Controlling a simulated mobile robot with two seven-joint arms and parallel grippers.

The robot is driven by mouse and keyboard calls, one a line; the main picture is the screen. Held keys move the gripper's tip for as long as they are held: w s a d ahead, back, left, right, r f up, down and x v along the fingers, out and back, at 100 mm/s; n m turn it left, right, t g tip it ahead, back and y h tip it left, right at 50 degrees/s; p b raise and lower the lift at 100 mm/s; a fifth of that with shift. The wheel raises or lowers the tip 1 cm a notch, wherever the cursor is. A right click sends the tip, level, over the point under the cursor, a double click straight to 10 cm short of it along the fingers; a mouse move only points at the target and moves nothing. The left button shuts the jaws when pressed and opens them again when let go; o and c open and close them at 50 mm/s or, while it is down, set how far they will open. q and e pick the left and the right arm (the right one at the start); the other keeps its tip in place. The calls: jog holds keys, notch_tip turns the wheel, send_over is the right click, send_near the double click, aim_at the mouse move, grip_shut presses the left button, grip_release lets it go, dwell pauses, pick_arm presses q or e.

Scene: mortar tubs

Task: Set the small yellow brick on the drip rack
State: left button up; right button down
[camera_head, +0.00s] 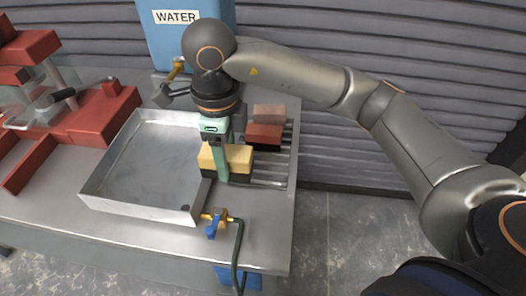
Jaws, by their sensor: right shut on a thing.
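My right gripper (215,170) reaches down from above with green fingers, shut on the small yellow brick (240,156). The fingers cover part of the brick. The brick is over the near left part of the drip rack (291,150), a set of metal slats at the right of the table. A dark band shows under the brick; I cannot tell whether it is shadow or another thing, or whether the brick touches the slats. My left gripper is not in view.
A red brick (264,134) and a brownish brick (269,112) sit at the rack's far end. A shallow metal tray (140,165) lies left of the rack. A blue water container (160,40) stands behind. A brass tap (213,217) is in front.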

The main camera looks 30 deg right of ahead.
jog(key=w+d+f, duration=0.1)
jog(key=d+f, duration=0.1)
jog(key=d, duration=0.1)
jog(key=w+d+f, duration=0.2)
jog(key=d+f, duration=0.1)
jog(key=w+d+f+p, duration=0.1)
jog(key=w+d+f, duration=0.1)
jog(key=d, duration=0.1)
jog(key=shift+w+f, duration=0.1)
jog(key=shift+f, duration=0.1)
jog(key=shift+w+d+f, duration=0.15)
jog(key=shift+d+f, duration=0.1)
jog(key=shift+f, duration=0.2)
notch_tip(320, 180, down, 3)
jog(key=shift+d+f+p, duration=0.1)
jog(key=shift+p, duration=0.4)
jog(key=shift+w, duration=0.1)
jog(key=shift+f, duration=0.2)
jog(key=shift+c, duration=1.2)
grip_release()
